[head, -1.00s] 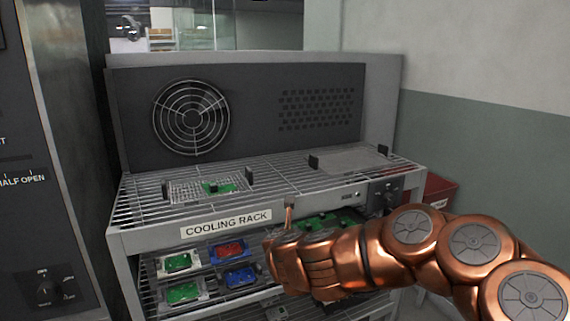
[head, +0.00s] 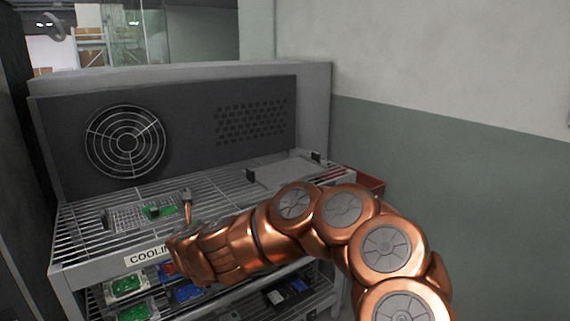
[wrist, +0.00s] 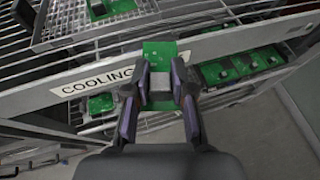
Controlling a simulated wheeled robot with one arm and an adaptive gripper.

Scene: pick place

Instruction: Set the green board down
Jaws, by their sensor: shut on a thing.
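My gripper (wrist: 160,82) is shut on a green board (wrist: 160,48), with its fingers on either side of a grey block on the board. In the wrist view the board is in front of the cooling rack's front edge, beside the COOLING sign (wrist: 92,79). In the head view my arm hides the held board, and only a finger (head: 187,205) shows clearly. The cooling rack (head: 85,228) has a wire top. Another green board (head: 163,210) lies in a wire holder at the top left. A flat, empty-looking plate (head: 283,174) is at the top right.
Lower shelves hold several boards, such as a green one (head: 126,286) and a blue one (head: 187,292). A red bin (head: 362,181) stands right of the rack. The middle of the wire top looks clear. A wall (head: 460,200) is at the right.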

